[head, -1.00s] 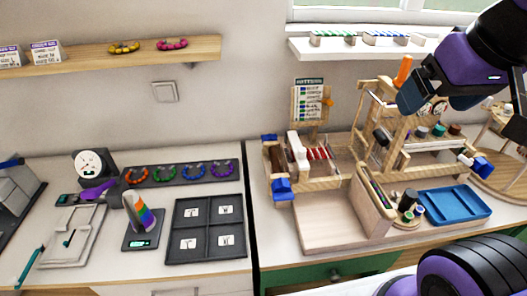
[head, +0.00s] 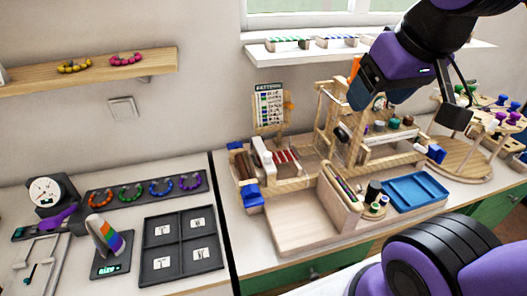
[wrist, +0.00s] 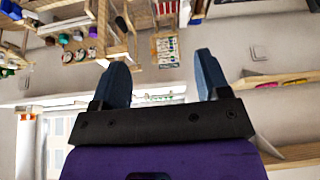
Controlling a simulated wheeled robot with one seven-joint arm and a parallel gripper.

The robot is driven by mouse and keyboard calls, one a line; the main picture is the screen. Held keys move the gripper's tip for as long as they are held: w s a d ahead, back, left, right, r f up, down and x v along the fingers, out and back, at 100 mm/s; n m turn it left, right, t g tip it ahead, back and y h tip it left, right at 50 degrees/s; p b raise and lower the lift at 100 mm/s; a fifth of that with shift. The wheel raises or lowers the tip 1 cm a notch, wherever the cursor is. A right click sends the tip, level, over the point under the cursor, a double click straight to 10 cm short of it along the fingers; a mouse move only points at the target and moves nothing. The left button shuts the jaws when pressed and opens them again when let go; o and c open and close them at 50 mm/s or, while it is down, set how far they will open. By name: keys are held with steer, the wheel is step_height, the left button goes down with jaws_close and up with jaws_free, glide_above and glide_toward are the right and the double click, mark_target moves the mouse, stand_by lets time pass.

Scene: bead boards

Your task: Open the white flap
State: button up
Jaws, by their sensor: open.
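A white upright piece (head: 262,154), which looks like the white flap, stands on the left part of the wooden bead loom (head: 300,232), beside red rods. I cannot tell from here whether it is hinged or how far it is open. My gripper (head: 362,92) is up at the right in the head view, above and apart from the loom, partly hidden by its own purple hand. In the wrist view, my gripper (wrist: 160,70) shows two blue fingers wide apart with nothing between them. That view is upside down, with the loom at its top.
A wooden frame rises at the loom's right side. A blue tray (head: 415,190) and small jars lie in front of it. A pattern card (head: 270,105) stands behind. A round wooden stand (head: 462,165) is at right. A dark sorting tray (head: 150,262) is at left.

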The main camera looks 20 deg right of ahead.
steer(key=shift+w, duration=0.35)
steer(key=shift+c, duration=0.9)
steer(key=m+g, duration=0.5)
steer(key=m, duration=0.5)
glide_above(268, 154)
step_height(268, 154, down, 21)
steer(key=shift+r, duration=0.2)
step_height(268, 154, down, 10)
steer(key=shift+f, duration=0.15)
jaws_close()
